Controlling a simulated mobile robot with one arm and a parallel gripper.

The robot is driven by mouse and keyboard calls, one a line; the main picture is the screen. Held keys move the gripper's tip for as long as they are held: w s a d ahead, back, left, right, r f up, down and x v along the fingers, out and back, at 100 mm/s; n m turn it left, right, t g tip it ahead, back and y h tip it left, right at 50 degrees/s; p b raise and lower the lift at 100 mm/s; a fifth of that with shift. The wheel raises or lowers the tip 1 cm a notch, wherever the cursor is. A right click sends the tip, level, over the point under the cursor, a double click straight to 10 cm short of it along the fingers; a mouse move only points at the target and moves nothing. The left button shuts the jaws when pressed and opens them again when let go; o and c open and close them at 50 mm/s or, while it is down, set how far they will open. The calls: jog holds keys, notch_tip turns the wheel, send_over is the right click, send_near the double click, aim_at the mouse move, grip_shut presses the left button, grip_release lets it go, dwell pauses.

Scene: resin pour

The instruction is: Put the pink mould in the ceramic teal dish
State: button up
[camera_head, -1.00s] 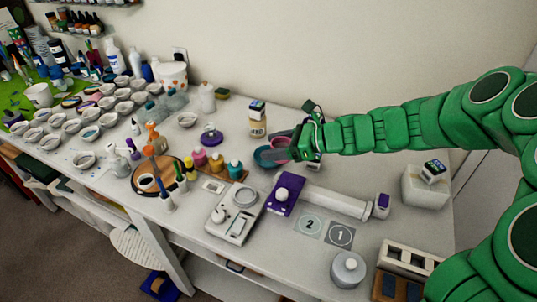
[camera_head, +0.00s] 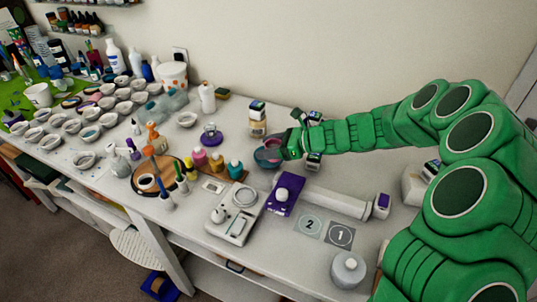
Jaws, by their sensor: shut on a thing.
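My gripper (camera_head: 284,146) reaches in from the right at the end of my green arm. It is shut on the pink mould (camera_head: 272,145), of which only a small pink part shows. The teal dish (camera_head: 262,160) stands on the table below and just left of the gripper. The mould is at the dish, over its upper right part in the picture. The gripper hides part of the dish, and I cannot tell whether the mould touches its bottom.
A purple device (camera_head: 284,195) with a white cylinder stands just in front of the dish. A small jar (camera_head: 258,123) stands behind it. Small colored bottles (camera_head: 216,162) stand to the left. A white scale (camera_head: 234,217) lies nearer. Numbered plates (camera_head: 340,235) lie at the right.

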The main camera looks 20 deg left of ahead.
jog(key=shift+w+a+f, duration=0.1)
jog(key=shift+f, duration=1.6)
jog(key=o, duration=1.1)
jog(key=shift+f, duration=0.1)
jog(key=v, duration=1.2)
